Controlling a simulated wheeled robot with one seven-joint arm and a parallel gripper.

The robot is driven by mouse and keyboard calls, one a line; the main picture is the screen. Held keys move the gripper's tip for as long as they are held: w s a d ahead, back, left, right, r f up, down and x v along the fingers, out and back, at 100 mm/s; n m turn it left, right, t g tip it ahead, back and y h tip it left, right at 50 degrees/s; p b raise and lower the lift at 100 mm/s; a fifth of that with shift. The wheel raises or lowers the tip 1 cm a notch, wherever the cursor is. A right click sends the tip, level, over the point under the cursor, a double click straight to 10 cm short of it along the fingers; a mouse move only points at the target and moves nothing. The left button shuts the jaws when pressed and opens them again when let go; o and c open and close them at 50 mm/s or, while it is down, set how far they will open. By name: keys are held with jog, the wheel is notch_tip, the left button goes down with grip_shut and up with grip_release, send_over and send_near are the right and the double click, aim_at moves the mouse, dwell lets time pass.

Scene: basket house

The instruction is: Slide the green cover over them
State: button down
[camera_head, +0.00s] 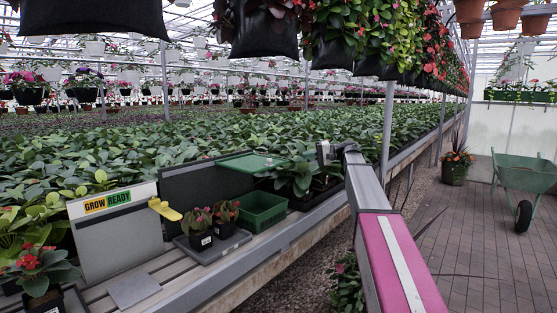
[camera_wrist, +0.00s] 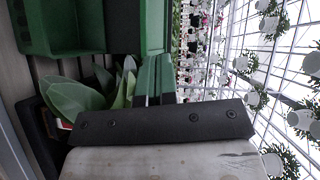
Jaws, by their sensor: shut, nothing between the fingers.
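The green cover (camera_head: 252,162) is a flat panel with a pale edge. In the head view it lies behind and above an open green crate (camera_head: 262,212), at the top right of a dark upright panel (camera_head: 195,192). Two small potted plants with reddish flowers (camera_head: 200,218) (camera_head: 226,210) stand on a dark tray left of the crate. My gripper (camera_head: 322,152) is right of the cover, apart from it, above leafy plants. In the wrist view its green fingers (camera_wrist: 155,80) are shut and empty. The crate also shows in the wrist view (camera_wrist: 48,28). I cannot tell what the cover rests on.
A "GROW READY" board (camera_head: 116,232) with a yellow scoop-like piece (camera_head: 164,209) stands left on the slatted bench (camera_head: 185,280). A red-flowered pot (camera_head: 42,285) is at front left. Leafy plants (camera_head: 299,178) fill a tray below my gripper. A wheelbarrow (camera_head: 525,172) stands on the paving.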

aim_at(278, 164)
jog(key=shift+s+a+f, duration=0.1)
jog(key=shift+s+a, duration=0.25)
jog(key=shift+a, duration=1.75)
jog(key=shift+s+a+f, duration=0.15)
jog(key=shift+s+a, duration=0.2)
jog(key=shift+a, duration=1.8)
jog(key=shift+s+a+f, duration=0.1)
jog(key=shift+s+a, duration=0.25)
jog(key=shift+a, duration=1.75)
